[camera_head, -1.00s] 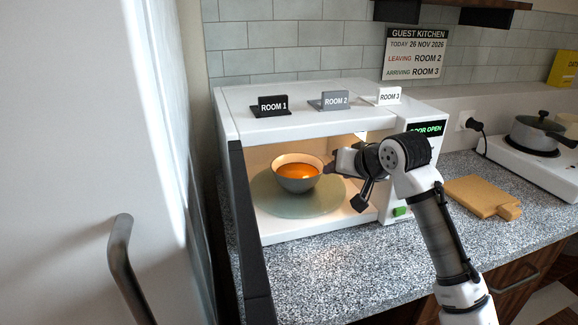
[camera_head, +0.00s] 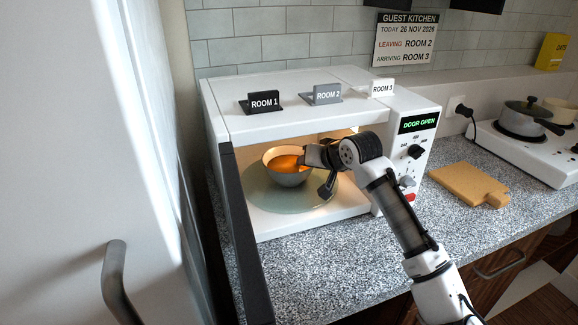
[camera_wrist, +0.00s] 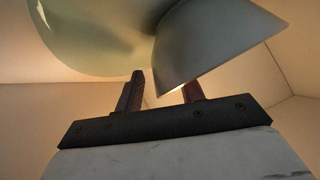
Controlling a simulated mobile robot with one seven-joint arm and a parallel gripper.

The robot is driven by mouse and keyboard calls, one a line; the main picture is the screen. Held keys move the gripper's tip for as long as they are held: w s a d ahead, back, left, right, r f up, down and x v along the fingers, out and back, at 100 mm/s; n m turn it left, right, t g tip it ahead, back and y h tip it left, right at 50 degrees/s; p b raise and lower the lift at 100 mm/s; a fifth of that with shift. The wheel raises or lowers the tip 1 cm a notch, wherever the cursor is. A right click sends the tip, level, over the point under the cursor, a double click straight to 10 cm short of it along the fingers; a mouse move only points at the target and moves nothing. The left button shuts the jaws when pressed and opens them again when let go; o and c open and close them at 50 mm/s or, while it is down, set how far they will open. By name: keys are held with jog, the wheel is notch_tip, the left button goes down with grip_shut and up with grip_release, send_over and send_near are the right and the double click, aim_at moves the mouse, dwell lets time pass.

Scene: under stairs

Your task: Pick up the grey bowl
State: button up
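The grey bowl (camera_head: 288,178) stands on the round turntable (camera_head: 262,199) inside the open microwave (camera_head: 300,123), with orange liquid in it. My gripper (camera_head: 303,159) reaches in from the right and is at the bowl's right rim. In the wrist view, the two dark fingers (camera_wrist: 165,90) stand apart. The bowl's wall (camera_wrist: 210,50) comes down between them and hides part of the right finger. A gap shows between the left finger and the wall, so the gripper looks open around the rim.
The microwave's dark door (camera_head: 247,240) stands open at the left, near the white fridge (camera_head: 70,150). Three room signs stand on the microwave: ROOM 1 (camera_head: 264,101), ROOM 2 (camera_head: 327,94) and ROOM 3 (camera_head: 382,87). A cutting board (camera_head: 468,184) and a hob with a pot (camera_head: 525,120) are at right.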

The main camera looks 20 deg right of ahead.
grip_shut()
jog(key=shift+r, duration=0.25)
dwell(0.5)
jog(key=shift+r+p, duration=0.2)
jog(key=shift+p, duration=0.25)
jog(key=shift+s+d+f, duration=0.15)
jog(key=shift+s, duration=0.1)
jog(key=s+d+b, duration=0.1)
jog(key=s+d, duration=0.1)
jog(key=s, duration=1.3)
jog(key=s+d+b, duration=0.2)
jog(key=s, duration=1.4)
jog(key=shift+d, duration=0.4)
jog(key=c, duration=0.7)
grip_release()
grip_shut()
